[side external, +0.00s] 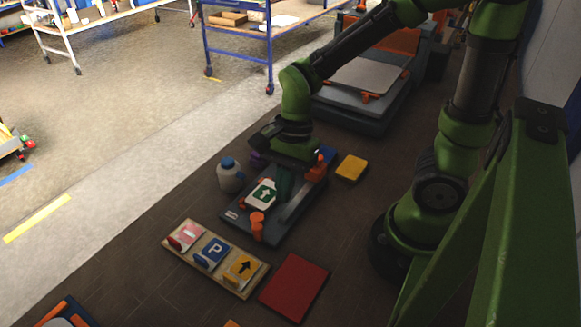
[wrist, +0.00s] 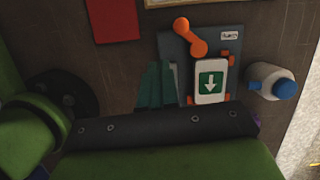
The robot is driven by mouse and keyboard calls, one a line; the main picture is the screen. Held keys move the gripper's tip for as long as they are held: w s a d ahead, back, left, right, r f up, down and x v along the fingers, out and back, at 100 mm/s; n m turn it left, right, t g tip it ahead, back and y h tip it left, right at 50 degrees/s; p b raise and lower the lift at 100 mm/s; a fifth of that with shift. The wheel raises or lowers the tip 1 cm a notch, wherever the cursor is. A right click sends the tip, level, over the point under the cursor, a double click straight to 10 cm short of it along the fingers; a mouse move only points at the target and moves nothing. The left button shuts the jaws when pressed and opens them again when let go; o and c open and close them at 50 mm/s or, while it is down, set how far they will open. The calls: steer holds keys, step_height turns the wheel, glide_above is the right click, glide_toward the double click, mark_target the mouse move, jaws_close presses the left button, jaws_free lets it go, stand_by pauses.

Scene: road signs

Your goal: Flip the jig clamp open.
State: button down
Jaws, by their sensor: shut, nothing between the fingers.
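The grey jig plate (side external: 285,222) lies on the dark floor surface and holds a white sign (side external: 262,194) with a green arrow square; the sign also shows in the wrist view (wrist: 211,80). An orange clamp lever (side external: 257,226) stands at the plate's near end, beside the sign; it shows in the wrist view (wrist: 190,38) with a round knob. I cannot tell whether it is clamped. Another orange part (side external: 317,170) is at the far end, partly behind my gripper. My gripper (side external: 284,187) is shut and empty, its teal fingers (wrist: 156,86) over the plate beside the sign, apart from the lever.
A wooden rack (side external: 215,257) with several signs and a red mat (side external: 294,287) lie on the near side. A white bottle with a blue cap (side external: 230,176) stands left of the jig. A yellow block (side external: 351,168) is to its right. Bare surface lies between jig and arm base.

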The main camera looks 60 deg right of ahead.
steer(key=v, duration=0.5)
steer(key=shift+s, duration=0.4)
